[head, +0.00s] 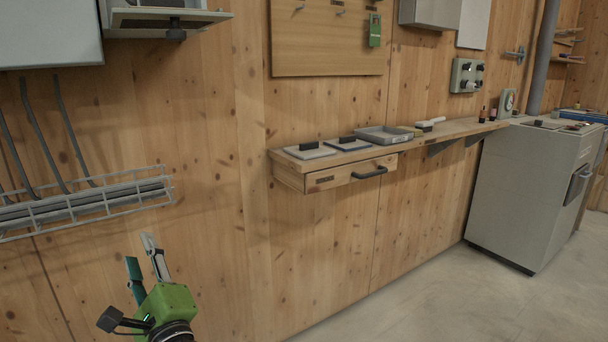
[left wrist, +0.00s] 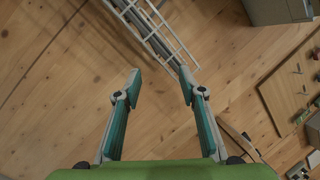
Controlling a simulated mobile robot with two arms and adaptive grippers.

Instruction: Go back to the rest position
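My left gripper (head: 141,262) is at the lower left of the head view, green-bodied and pointing up in front of the wooden wall. In the left wrist view its two teal fingers (left wrist: 160,82) stand apart with nothing between them, so it is open and empty. It is below the white wire rack and touches nothing that I can see. My right gripper is in neither view.
A white wire rack (head: 95,205) is on the wall at left. A wooden shelf (head: 457,130) with a closed drawer (head: 348,175) runs along the wall. A grey cabinet (head: 520,195) stands at right. The floor (head: 420,300) in front is clear.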

